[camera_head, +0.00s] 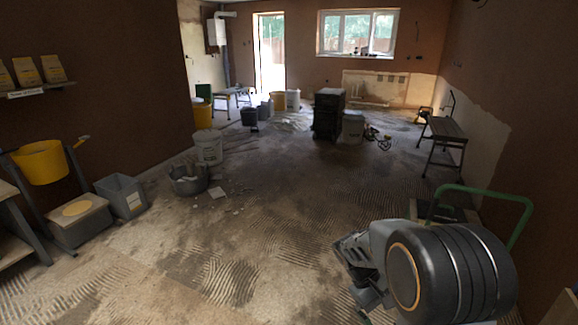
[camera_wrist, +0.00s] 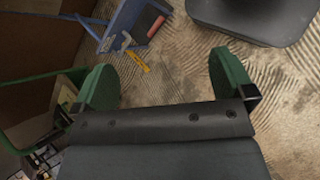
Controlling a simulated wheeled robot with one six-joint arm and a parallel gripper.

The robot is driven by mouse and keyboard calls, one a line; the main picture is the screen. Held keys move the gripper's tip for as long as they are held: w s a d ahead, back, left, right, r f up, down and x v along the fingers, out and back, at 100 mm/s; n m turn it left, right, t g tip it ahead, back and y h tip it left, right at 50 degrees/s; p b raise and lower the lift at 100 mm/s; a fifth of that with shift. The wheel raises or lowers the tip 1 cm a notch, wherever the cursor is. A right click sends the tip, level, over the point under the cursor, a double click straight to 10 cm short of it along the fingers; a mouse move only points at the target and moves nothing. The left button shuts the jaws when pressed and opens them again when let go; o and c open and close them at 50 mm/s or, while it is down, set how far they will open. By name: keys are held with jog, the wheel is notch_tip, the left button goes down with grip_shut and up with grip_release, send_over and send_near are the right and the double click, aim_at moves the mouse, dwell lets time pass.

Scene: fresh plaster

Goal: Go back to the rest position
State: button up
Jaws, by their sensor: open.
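My gripper (camera_wrist: 162,84) shows in the wrist view with its two green fingers spread wide apart. Nothing is between the fingers; only the ridged, dusty floor (camera_wrist: 180,70) shows beyond them. My arm fills the lower right of the head view, folded close to the camera. I cannot make out the fingertips in the head view.
A green tubular handle (camera_head: 500,192) rises behind my arm. In the wrist view, a blue tray (camera_wrist: 124,22) with tools lies near the gripper. A grey tub (camera_head: 188,181), white bucket (camera_head: 208,148) and dark stack (camera_head: 327,115) stand farther off.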

jog(key=s+a+r+m+t+y+p, duration=0.1)
jog(key=s+a+r+t+y+p, duration=0.1)
jog(key=r, duration=0.7)
jog(key=s+a+r+m+t+y+p, duration=0.2)
jog(key=r+t+p, duration=0.2)
jog(key=r+p, duration=0.3)
jog(key=s+a+r+m+t+y+p, duration=0.1)
jog(key=s+a+r+t+y+p, duration=0.1)
jog(key=r, duration=0.9)
jog(key=a+t+p, duration=0.1)
jog(key=p, duration=0.1)
jog(key=shift+p, duration=0.4)
